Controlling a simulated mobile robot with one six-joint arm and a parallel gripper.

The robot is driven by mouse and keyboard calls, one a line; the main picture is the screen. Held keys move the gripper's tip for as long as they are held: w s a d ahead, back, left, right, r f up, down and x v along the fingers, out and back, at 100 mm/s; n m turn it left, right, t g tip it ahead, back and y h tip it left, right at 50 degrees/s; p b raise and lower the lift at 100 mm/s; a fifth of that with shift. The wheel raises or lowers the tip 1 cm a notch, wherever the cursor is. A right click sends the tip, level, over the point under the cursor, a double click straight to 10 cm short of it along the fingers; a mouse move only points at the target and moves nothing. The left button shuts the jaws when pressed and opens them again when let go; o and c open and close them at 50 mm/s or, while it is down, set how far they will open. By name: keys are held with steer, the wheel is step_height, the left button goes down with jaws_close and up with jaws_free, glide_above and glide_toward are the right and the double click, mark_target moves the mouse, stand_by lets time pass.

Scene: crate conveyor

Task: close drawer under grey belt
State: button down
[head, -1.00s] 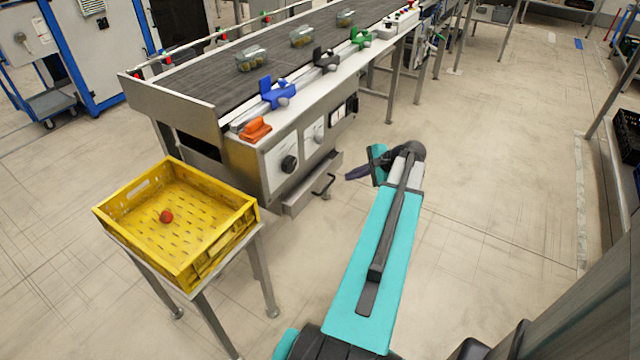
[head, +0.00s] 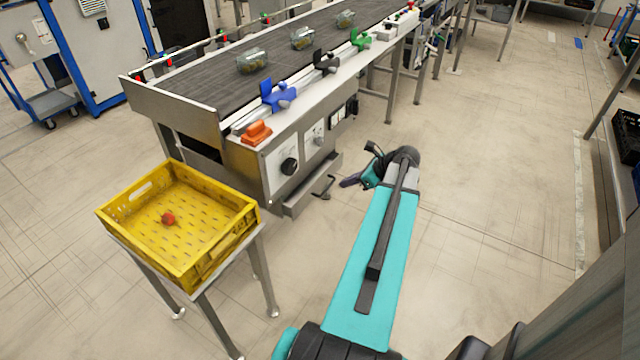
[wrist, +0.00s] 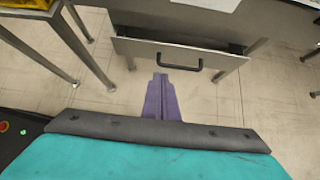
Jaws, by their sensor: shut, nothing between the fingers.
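The drawer (head: 301,200) is under the near end of the grey belt (head: 215,82) and sticks out a little from its housing. It has a dark bar handle (head: 325,187). In the wrist view the drawer front (wrist: 150,54) spans the top, with a dark gap above it and its handle (wrist: 180,64) right of centre. My gripper (head: 349,181) is shut and empty, to the right of the handle in the head view. In the wrist view my gripper's purple fingers (wrist: 160,84) point at the drawer front, left of the handle. I cannot tell whether they touch it.
A yellow crate (head: 118,221) with a red object (head: 168,218) inside stands on a small metal table left of the drawer. The belt carries several clear containers (head: 253,62). Floor to the right is open. Conveyor legs stand behind.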

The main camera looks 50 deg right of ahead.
steer(key=shift+w+f, duration=0.1)
stand_by(0.3)
glide_toward(312, 185)
steer(key=w+f, duration=0.2)
steer(key=f, duration=0.1)
steer(key=w+f, duration=0.1)
steer(key=f, duration=0.1)
steer(key=shift+a+f, duration=0.15)
steer(key=shift+w, duration=0.4)
steer(key=shift+w+a+p, duration=0.1)
steer(key=shift+w+p, duration=0.35)
steer(key=shift+w, duration=0.25)
steer(key=shift+w+a, duration=0.1)
steer(key=shift+w, duration=0.5)
steer(key=shift+s, duration=0.15)
